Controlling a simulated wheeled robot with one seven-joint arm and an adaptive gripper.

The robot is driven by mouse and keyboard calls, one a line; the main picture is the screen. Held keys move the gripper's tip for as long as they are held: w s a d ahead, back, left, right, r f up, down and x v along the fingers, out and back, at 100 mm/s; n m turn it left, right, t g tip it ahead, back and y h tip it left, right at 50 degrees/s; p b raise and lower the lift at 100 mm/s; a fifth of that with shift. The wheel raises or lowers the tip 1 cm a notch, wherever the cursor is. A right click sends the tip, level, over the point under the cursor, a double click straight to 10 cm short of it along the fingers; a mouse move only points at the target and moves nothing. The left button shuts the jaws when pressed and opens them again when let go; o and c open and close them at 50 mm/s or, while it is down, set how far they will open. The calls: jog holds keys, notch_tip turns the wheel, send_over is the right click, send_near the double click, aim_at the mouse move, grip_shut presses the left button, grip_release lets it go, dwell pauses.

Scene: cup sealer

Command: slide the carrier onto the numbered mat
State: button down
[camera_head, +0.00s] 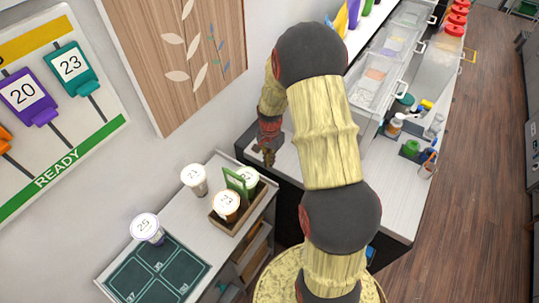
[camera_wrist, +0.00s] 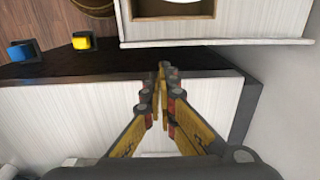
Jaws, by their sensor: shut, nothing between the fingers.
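The carrier (camera_head: 222,223) is a brown open tray with a green upright panel (camera_head: 236,183). It stands on the light counter and holds lidded cups, one marked 23 (camera_head: 226,206). The numbered mat (camera_head: 128,276) is dark green with outlined numbered cells and lies at the counter's near left, apart from the carrier. My gripper (camera_head: 268,156) is beyond the carrier, up and to the right in the head view, and not touching it. In the wrist view its fingers (camera_wrist: 163,72) are shut and empty. I cannot surely identify the carrier in the wrist view.
A white cup marked 21 (camera_head: 194,180) stands left of the carrier. A purple-rimmed cup marked 25 (camera_head: 147,229) stands at the mat's back edge. Bare counter (camera_head: 184,220) lies between carrier and mat. A wall board (camera_head: 70,110) rises behind. Bottles (camera_head: 392,126) crowd the right-hand counter.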

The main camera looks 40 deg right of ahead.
jog(key=shift+s+a+f+p, duration=0.15)
jog(key=shift+s+a+f, duration=0.1)
jog(key=shift+a+f, duration=0.4)
jog(key=shift+s+a+f+p, duration=0.2)
jog(key=shift+a+f, duration=0.35)
jog(key=shift+a, duration=0.05)
jog(key=shift+s+a+f+p, duration=0.15)
jog(key=shift+s+a+f, duration=0.1)
jog(key=shift+a+f, duration=0.4)
